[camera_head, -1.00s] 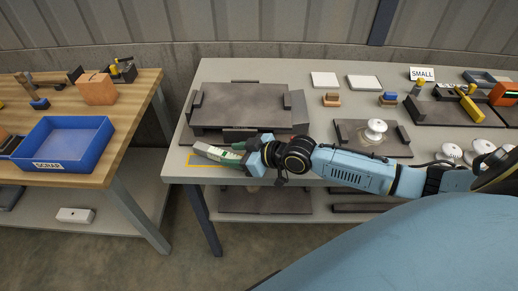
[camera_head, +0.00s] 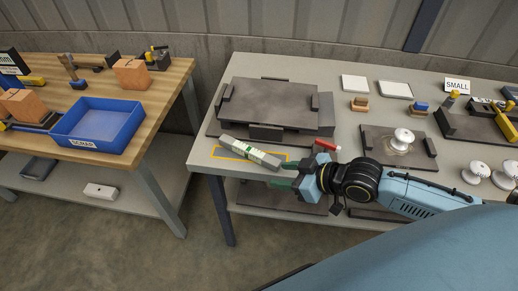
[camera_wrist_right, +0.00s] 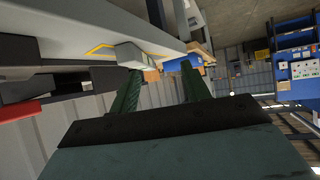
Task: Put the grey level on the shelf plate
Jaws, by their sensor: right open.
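The grey level (camera_head: 250,152), a bar with a pale green and white middle, lies slanted over the yellow outline near the table's front edge. In the wrist view its near end (camera_wrist_right: 130,55) shows just beyond the green fingertips. My right gripper (camera_head: 284,174) is open and empty, just right of the level's right end and apart from it; its two spread green fingers also show in the wrist view (camera_wrist_right: 160,75). A dark plate (camera_head: 275,191) lies on the shelf below the tabletop, partly hidden by my right arm. My left gripper is not in view.
A large raised dark plate (camera_head: 270,100) with end blocks stands behind the level. A red-handled item (camera_head: 325,145) lies close to my right wrist. A white insulator (camera_head: 403,138) stands on a smaller plate at right. A blue scrap bin (camera_head: 100,125) sits on the wooden table.

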